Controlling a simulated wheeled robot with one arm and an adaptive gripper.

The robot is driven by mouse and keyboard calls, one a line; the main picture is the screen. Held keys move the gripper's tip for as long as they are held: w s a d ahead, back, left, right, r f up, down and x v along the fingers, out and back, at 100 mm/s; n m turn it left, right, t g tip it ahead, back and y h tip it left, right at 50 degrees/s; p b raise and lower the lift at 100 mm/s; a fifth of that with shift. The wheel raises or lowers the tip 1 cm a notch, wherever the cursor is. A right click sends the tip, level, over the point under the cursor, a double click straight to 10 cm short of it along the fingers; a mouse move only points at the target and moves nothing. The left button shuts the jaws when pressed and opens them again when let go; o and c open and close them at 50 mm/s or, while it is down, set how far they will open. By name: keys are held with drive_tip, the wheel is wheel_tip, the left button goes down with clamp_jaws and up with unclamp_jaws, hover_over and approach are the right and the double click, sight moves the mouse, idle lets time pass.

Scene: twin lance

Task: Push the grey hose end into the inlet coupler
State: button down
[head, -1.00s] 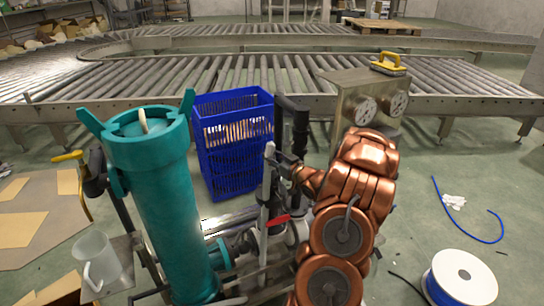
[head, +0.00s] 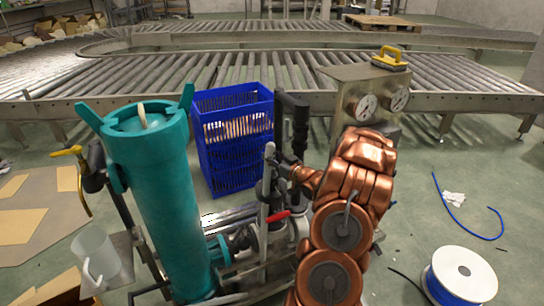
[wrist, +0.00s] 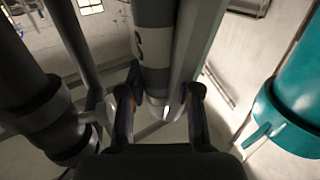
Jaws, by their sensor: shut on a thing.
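My gripper (head: 281,168) is at the end of my copper arm, close to a grey upright tube (head: 266,195) between the teal housing (head: 158,190) and the arm. In the wrist view, its two fingers (wrist: 160,108) are shut on either side of a dark grey cylinder with a pale metallic lower end (wrist: 156,50), which I take to be the grey hose end. A pale bar runs beside it. I cannot pick out the inlet coupler for sure; a teal side fitting (head: 218,249) shows low on the housing. Whether the hose end touches any coupler is hidden.
A black upright pipe (head: 298,130) stands close behind the gripper. A red lever (head: 277,216) sits just below it. A blue crate (head: 230,150) and a gauge box (head: 350,95) stand behind. A white jug (head: 94,258) is at left, and a hose spool (head: 462,278) at right.

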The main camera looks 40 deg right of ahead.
drive_tip(key=shift+f, duration=0.35)
drive_tip(key=c, duration=0.7)
unclamp_jaws()
drive_tip(key=shift+s, duration=0.1)
drive_tip(key=shift+s+a, duration=0.15)
drive_tip(key=shift+s, duration=1.8)
drive_tip(key=shift+s+a, duration=0.15)
drive_tip(key=shift+s, duration=1.85)
drive_tip(key=shift+s+a, duration=0.15)
drive_tip(key=shift+s, duration=1.8)
